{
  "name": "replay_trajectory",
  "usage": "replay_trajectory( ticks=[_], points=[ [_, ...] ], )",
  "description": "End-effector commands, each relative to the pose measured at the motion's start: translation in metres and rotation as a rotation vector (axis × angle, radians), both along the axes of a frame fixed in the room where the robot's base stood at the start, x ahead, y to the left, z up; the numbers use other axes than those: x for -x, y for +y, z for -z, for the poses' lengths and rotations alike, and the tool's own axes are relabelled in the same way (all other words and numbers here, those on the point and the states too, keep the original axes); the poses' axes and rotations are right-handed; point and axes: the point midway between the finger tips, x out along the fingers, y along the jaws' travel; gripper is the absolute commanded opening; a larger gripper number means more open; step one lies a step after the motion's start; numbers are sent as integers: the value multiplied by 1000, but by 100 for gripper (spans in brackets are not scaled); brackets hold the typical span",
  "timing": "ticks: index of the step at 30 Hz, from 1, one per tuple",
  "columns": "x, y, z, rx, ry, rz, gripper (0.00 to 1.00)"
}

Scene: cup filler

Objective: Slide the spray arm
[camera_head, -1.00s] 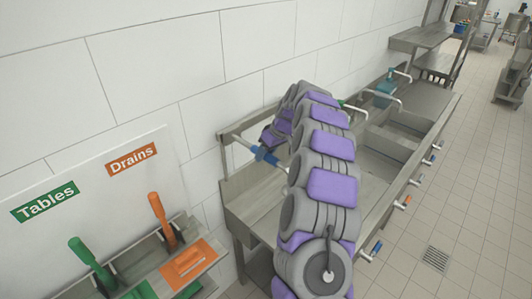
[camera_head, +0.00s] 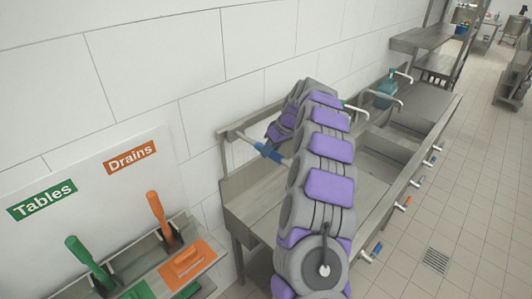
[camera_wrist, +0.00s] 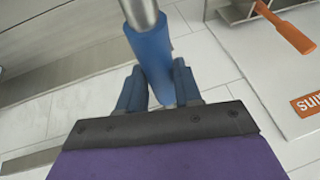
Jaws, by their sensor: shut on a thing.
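The spray arm is a grey metal tube with a blue sleeve (camera_head: 266,151), reaching out from the wall over the steel sink counter. In the wrist view its blue sleeve (camera_wrist: 152,58) runs down between the fingers, with the metal tube (camera_wrist: 140,12) above it. My gripper (camera_wrist: 160,85) is shut on the blue sleeve, one dark blue finger on each side. In the head view my arm hides the gripper and the right end of the spray arm.
The steel sink counter (camera_head: 245,208) runs along the wall, with basins, taps and a teal bottle (camera_head: 385,92) farther back. At the left, a rack holds green (camera_head: 90,262) and orange (camera_head: 157,216) brushes below signs.

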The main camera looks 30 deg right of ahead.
Motion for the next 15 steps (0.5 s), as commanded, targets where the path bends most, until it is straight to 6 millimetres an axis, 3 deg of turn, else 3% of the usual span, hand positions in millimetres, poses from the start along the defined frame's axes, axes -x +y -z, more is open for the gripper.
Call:
replay_trajectory(
  ticks=[5, 15],
  points=[
    [-8, -18, -1, 3, -7, 7, 0],
    [-9, -23, -3, 8, -3, 0, 0]
  ],
)
